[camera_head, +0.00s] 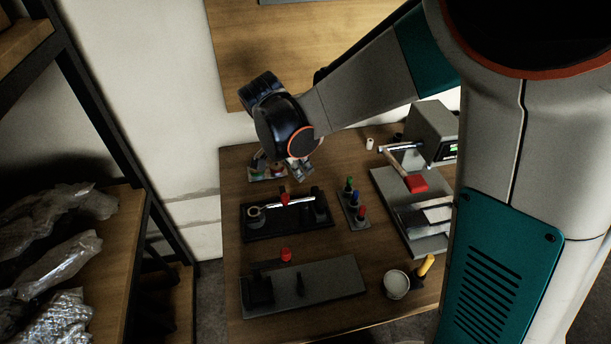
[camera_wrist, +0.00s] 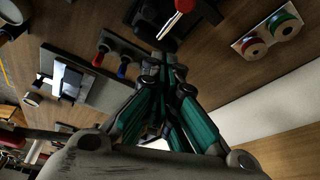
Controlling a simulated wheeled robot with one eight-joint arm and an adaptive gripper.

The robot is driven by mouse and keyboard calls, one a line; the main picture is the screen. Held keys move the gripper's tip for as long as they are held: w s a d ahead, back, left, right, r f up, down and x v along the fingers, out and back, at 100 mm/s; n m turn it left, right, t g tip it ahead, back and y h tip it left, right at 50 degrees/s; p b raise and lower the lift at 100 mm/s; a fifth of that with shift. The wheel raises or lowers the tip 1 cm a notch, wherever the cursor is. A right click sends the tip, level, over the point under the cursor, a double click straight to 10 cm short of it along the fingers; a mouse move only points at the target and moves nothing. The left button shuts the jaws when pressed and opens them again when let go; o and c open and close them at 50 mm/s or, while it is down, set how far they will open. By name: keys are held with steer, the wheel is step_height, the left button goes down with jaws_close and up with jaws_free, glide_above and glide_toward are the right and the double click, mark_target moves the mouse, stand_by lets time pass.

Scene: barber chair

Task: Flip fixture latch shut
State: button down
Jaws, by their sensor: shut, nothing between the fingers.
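A black fixture (camera_head: 290,228) lies on the table, with a ring at its left end and an upright block at its right. A silver bar with a red piece (camera_head: 285,199) spans above it; I cannot tell whether this latch is seated. In the wrist view, a red grip on a silver rod (camera_wrist: 184,5) shows at the top edge, beside a black block. A second, grey fixture plate (camera_head: 325,278) with a black block and a red knob (camera_head: 286,254) lies in front. My gripper (camera_head: 301,176) is shut and empty, just behind the black fixture; it also shows in the wrist view (camera_wrist: 165,68).
A rack of green, blue and red-handled tools (camera_head: 354,207) stands right of the black fixture. A cup (camera_head: 396,284) stands front right. A card of coloured spools (camera_wrist: 268,35) lies behind. A shelf (camera_head: 130,215) stands left.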

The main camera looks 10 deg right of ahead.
steer(key=v, duration=0.3)
steer(key=shift+w+p, duration=0.1)
steer(key=shift+p, duration=0.25)
steer(key=shift+a, duration=0.15)
